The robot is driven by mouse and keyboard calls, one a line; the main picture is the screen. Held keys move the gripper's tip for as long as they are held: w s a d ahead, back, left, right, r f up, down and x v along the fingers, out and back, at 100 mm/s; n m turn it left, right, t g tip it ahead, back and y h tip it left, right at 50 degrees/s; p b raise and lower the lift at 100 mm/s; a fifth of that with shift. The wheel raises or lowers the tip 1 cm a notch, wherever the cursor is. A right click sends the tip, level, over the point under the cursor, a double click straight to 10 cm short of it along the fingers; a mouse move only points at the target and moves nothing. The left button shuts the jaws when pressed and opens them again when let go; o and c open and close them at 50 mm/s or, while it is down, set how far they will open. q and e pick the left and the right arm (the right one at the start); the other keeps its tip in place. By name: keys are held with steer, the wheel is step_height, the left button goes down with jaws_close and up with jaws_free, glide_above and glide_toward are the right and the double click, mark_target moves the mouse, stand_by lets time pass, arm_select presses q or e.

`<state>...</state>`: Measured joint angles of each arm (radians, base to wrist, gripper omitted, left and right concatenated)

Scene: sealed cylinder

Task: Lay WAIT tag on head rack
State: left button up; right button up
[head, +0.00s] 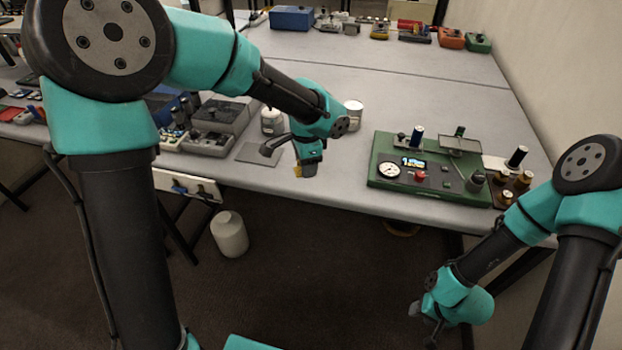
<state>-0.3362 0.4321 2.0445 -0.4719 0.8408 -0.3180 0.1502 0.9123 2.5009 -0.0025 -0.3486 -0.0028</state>
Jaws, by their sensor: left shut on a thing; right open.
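My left gripper (306,170) hangs over the front edge of the table, left of the green device. It is shut on a small yellow-orange thing (309,170), which may be the WAIT tag; no lettering is readable. A brown rack (499,194) with several brass pieces stands at the right end of the table and looks like the head rack, though no label shows. A dark cylinder with a pale top (517,157) stands at its back. My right gripper (432,325) is open, low in front of the table and well below the rack; its fingertips are small and dark.
The green device (380,173) with a gauge, screen and red button stands left of the brown rack. A white can (353,114), a pale jar (271,121) and a flat grey plate (262,154) are near my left gripper. Grey bins (212,138) stand further left. The table middle is clear.

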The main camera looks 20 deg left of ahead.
arm_select(q)
steer(key=w+a+r+n, duration=0.3)
steer(key=a+r+n, duration=0.1)
steer(key=r+n, duration=0.5)
steer(key=shift+w+a+r+n, duration=0.15)
steer(key=shift+w+a+n, duration=0.25)
steer(key=shift+n, duration=0.8)
steer(key=shift+d, duration=0.15)
